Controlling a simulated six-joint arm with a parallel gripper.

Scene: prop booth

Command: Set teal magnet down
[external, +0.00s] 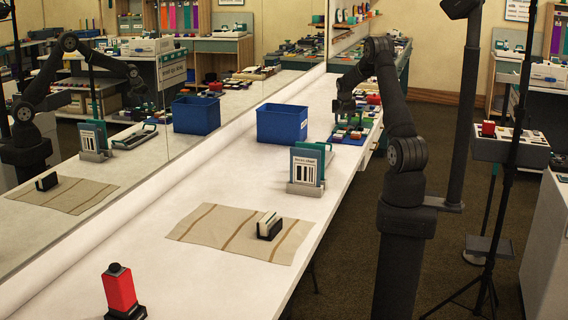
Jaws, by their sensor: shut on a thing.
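My gripper (343,106) points down over the far right part of the white counter, above a blue board (347,141) with several coloured pieces. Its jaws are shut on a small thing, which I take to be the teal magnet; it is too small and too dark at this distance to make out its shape. I cannot tell whether it touches the board or hangs just above it.
A blue bin (281,126) stands left of my gripper. Nearer are a holder with teal and white cards (307,168), a striped cloth (205,228) bearing a black-and-white block (269,226), and a red stamp-like object (119,288). A mirror (235,100) runs along the left edge.

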